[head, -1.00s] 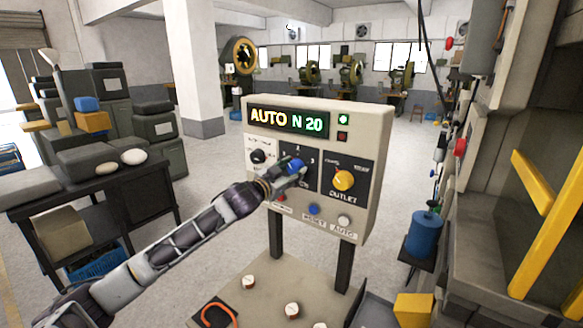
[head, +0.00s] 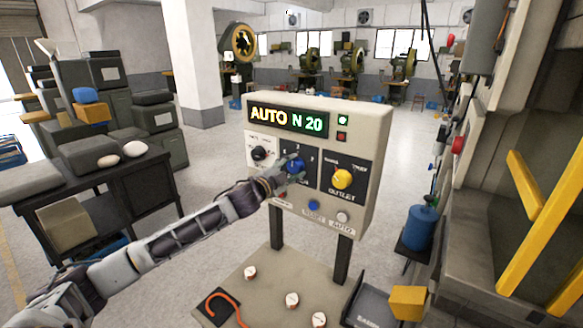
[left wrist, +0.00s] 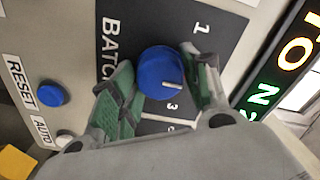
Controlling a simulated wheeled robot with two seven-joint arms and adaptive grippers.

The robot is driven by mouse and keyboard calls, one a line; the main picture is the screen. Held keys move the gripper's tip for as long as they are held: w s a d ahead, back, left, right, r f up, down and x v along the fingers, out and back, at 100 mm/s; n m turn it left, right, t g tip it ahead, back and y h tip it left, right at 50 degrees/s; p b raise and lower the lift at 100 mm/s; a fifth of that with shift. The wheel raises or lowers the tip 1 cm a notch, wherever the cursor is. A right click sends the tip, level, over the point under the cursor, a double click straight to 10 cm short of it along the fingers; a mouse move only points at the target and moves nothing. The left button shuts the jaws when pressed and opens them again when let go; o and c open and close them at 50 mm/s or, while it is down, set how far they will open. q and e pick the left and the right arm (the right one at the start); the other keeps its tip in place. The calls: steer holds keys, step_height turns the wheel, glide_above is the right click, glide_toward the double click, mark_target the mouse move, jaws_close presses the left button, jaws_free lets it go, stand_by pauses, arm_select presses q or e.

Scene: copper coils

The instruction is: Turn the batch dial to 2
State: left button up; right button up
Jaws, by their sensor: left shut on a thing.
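The batch dial is a blue knob (head: 296,165) with a white pointer line, on a dark plate in the middle of the beige control panel (head: 377,125). It also shows in the left wrist view (left wrist: 158,72). My left gripper (head: 291,176) is shut on it, with one green-padded finger on each side. In the left wrist view, the pointer line aims right, towards one fingertip, between the visible 1 and 3. The 2 is hidden there, so I cannot tell whether the pointer meets it exactly. My right gripper is not in view.
The display (head: 288,120) reads AUTO N 20. A yellow outlet knob (head: 342,179) sits right of the dial and a black knob (head: 258,153) left. Below are a blue reset button (head: 314,206) and a pale auto button (head: 342,217). A bench (head: 250,296) stands below.

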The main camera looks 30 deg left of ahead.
arm_select(q)
steer(key=o, duration=1.1)
steer(key=shift+s, duration=0.1)
steer(key=shift+s+a+f, duration=0.1)
steer(key=shift+s+a, duration=0.15)
steer(key=shift+s, duration=1.65)
steer(key=shift+s+a+r, duration=0.1)
steer(key=shift+s+a, duration=0.2)
steer(key=shift+s, duration=1.6)
steer(key=shift+s+a+f, duration=0.1)
steer(key=shift+s+a, duration=0.15)
steer(key=shift+s, duration=1.65)
steer(key=shift+s, duration=0.15)
